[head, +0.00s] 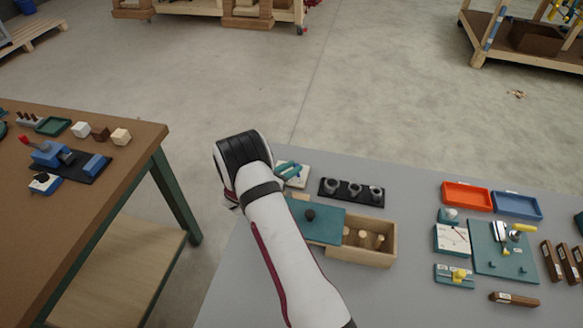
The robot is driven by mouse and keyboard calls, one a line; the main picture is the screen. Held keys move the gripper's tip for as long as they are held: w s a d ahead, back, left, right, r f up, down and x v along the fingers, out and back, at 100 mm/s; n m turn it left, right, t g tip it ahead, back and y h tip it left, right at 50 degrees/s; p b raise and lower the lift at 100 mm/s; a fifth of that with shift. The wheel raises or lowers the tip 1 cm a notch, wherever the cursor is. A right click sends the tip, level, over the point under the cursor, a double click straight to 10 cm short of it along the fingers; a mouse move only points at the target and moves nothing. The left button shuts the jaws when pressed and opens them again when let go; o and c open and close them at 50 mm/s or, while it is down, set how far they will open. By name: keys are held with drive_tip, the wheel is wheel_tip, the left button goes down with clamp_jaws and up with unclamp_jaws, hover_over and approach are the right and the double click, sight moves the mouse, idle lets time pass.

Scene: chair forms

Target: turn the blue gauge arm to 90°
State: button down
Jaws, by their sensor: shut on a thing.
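A small white plate (299,181) with a blue-green arm-like piece (287,169) on it lies near the table's far left edge. It looks like the gauge, but it is small and partly covered by my arm, so its angle cannot be read. My white arm with its black wrist cap reaches up from the bottom of the head view and stands just left of this plate. My gripper's fingers are hidden behind the wrist and forearm. Whether they touch the gauge arm cannot be seen.
A wooden box (378,240) with a teal lid (318,222) stands just right of my forearm. A black block with several grey cups (355,189) lies behind it. Right are red (466,196) and blue trays (517,205), a dial (452,239) and a teal board (490,264).

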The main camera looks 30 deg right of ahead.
drive_tip(key=shift+a, duration=0.1)
drive_tip(key=shift+w+a+m+g+h, duration=0.15)
drive_tip(key=shift+w+a+m+g, duration=0.15)
drive_tip(key=shift+m+g, duration=0.5)
drive_tip(key=shift+w+a+m+g+h, duration=0.15)
drive_tip(key=shift+w+m+g, duration=0.1)
drive_tip(key=shift+m+g, duration=0.5)
drive_tip(key=shift+w+a+m+g, duration=0.15)
drive_tip(key=shift+w+m+g, duration=0.1)
drive_tip(key=shift+m+g, duration=0.5)
drive_tip(key=shift+w+a+m+g, duration=0.2)
drive_tip(key=shift+m+g, duration=0.3)
drive_tip(key=shift+g, duration=0.4)
drive_tip(key=shift+w, duration=0.1)
drive_tip(key=c, duration=0.7)
unclamp_jaws()
drive_tip(key=shift+c, duration=0.2)
drive_tip(key=v, duration=1.2)
drive_tip(key=shift+w, duration=0.15)
